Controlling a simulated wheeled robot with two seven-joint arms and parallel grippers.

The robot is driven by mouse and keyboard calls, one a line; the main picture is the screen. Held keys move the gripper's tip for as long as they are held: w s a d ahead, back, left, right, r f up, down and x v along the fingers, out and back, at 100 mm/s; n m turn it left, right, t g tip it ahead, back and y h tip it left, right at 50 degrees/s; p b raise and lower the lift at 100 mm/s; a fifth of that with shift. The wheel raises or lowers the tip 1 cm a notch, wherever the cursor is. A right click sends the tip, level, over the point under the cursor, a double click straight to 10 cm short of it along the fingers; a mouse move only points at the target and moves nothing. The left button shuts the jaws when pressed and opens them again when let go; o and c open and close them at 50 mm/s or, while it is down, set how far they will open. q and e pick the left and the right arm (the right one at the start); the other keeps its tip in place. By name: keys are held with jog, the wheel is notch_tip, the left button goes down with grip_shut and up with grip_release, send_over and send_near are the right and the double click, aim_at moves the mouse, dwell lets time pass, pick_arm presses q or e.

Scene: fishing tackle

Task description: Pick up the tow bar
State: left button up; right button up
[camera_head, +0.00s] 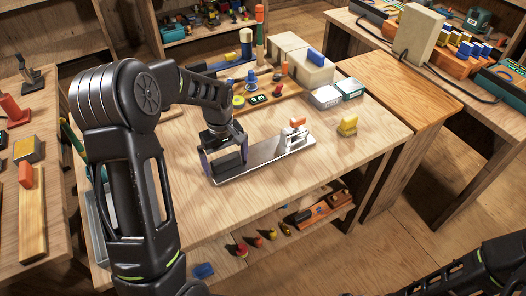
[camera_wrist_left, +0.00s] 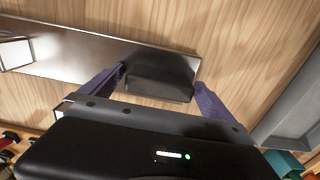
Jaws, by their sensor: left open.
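The tow bar, which I take to be the long flat silvery metal piece (camera_head: 262,166), lies on the wooden workbench. A raised bracket with an orange-topped piece stands at its right end. My left gripper (camera_head: 227,170) is open over the bar's left end, its purple fingers spread. In the left wrist view the shiny bar (camera_wrist_left: 85,48) runs in from the left. A dark block (camera_wrist_left: 160,85) shows between the fingertips of my left gripper (camera_wrist_left: 159,78); I cannot tell whether the fingers touch it. My right gripper is out of view.
A yellow block (camera_head: 347,126) stands right of the bar on the workbench (camera_head: 340,165). Small tackle, pale boxes (camera_head: 303,68) and open cases (camera_head: 349,88) line its back. A grey tray (camera_wrist_left: 290,105) lies right of the gripper in the wrist view. The bench front is clear.

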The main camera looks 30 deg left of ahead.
pick_arm(q)
jog(key=c, duration=1.8)
